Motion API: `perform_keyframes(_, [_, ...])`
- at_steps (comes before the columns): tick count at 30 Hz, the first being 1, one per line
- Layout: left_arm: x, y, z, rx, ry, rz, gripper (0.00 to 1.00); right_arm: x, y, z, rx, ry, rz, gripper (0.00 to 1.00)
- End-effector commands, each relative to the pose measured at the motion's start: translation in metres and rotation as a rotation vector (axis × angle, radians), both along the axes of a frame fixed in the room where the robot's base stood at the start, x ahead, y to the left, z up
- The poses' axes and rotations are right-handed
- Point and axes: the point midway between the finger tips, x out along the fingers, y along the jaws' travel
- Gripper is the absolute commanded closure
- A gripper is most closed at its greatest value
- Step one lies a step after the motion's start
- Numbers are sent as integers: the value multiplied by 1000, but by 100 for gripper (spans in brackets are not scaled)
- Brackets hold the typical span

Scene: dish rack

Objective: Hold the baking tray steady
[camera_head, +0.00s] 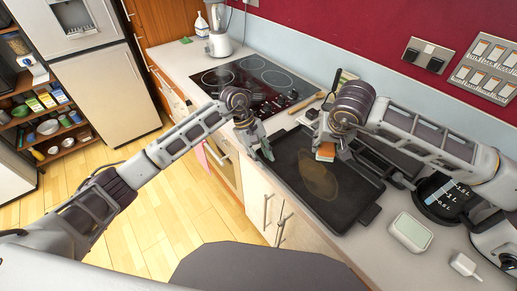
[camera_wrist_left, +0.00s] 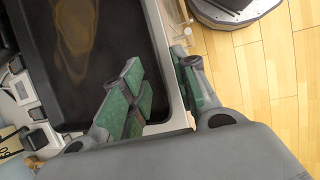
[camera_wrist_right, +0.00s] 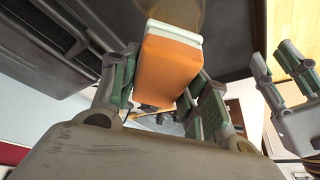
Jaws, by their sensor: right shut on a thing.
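The dark baking tray (camera_head: 345,205) lies on the counter with a brownish stain (camera_head: 318,176) on its inner surface. My left gripper (camera_head: 262,150) is at the tray's left edge. In the left wrist view its fingers (camera_wrist_left: 160,92) are spread, one over the tray side (camera_wrist_left: 100,20) and one outside the counter edge; contact with the rim cannot be told. My right gripper (camera_head: 326,143) is above the far part of the tray, shut on an orange sponge with a pale layer (camera_wrist_right: 168,68). The sponge also shows in the head view (camera_head: 326,153).
A black hob (camera_head: 255,80) lies beyond the tray. The wooden floor (camera_head: 165,200) at left is clear.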

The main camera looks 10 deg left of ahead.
Motion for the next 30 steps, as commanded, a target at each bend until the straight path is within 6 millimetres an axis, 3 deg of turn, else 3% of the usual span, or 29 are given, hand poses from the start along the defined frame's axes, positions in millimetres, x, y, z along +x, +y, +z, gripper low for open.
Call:
perform_keyframes(7, [-3, -8, -17, 0, 0, -1, 71, 0, 0, 0, 0, 0, 0, 74])
perform_keyframes(19, [-3, -9, -20, 0, 0, -1, 71, 0, 0, 0, 0, 0, 0, 74])
perform_keyframes(26, [-3, -9, -20, 0, 0, -1, 100, 0, 0, 0, 0, 0, 0, 74])
perform_keyframes(30, [-3, -9, -20, 0, 0, -1, 100, 0, 0, 0, 0, 0, 0, 74])
